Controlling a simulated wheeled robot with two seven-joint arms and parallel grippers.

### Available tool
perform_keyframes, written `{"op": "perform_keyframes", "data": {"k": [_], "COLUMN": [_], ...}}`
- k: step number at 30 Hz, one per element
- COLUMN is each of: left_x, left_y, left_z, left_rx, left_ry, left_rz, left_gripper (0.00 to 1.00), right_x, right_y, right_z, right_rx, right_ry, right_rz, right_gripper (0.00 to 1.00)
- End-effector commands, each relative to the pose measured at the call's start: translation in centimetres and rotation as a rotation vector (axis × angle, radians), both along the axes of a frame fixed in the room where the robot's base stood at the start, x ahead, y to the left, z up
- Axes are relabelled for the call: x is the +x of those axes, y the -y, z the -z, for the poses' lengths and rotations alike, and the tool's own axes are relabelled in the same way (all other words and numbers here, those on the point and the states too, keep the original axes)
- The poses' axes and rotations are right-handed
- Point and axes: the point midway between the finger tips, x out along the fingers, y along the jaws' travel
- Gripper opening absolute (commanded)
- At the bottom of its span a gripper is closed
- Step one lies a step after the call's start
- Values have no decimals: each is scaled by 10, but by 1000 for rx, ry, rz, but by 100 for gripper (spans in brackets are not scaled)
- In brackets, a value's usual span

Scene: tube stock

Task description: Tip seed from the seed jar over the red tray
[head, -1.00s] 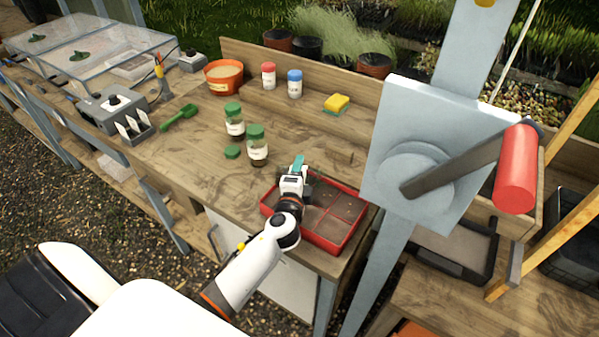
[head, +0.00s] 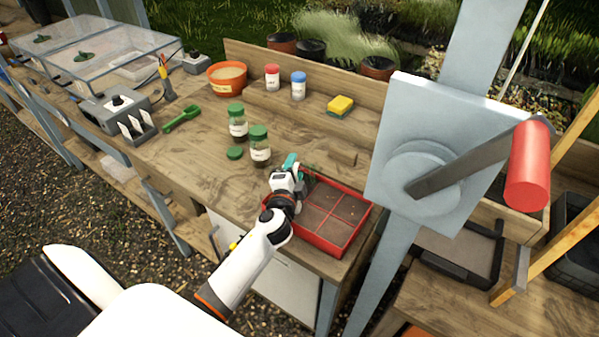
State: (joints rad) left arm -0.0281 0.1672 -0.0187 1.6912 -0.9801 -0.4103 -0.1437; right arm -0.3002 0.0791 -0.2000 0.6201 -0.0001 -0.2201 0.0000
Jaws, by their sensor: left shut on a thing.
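The red tray (head: 318,246) lies near the table's front right corner, divided into compartments with brown fill and a few small specks. My left gripper (head: 291,164) is at the tray's far left corner, shut on what seems to be the seed jar. My gripper hides nearly all of the held thing, so its tilt and contents cannot be told. A loose green lid (head: 235,152) lies on the table to the left. Two lidded jars stand near it, one nearer (head: 260,148) and one farther (head: 237,124). My right gripper is out of view.
A red-capped bottle (head: 272,78), a blue-capped bottle (head: 298,87), an orange pot (head: 227,76) and a yellow sponge (head: 340,105) stand towards the back. A grey post with a red-handled crank (head: 450,175) rises to the right.

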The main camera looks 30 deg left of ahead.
Motion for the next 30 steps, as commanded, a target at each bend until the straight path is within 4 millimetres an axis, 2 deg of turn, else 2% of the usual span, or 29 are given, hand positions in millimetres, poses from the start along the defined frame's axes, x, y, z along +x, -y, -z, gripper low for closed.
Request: {"op": "perform_keyframes", "data": {"k": [19,30], "left_x": [0,-1], "left_y": [-40,-46], "left_z": [-1,0], "left_rx": [3,1], "left_ry": [1,1], "left_rz": [0,0], "left_gripper": [23,23], "right_x": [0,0], "right_y": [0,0], "right_z": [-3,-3], "right_rx": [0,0], "right_ry": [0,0], "right_rz": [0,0], "right_gripper": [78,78]}}
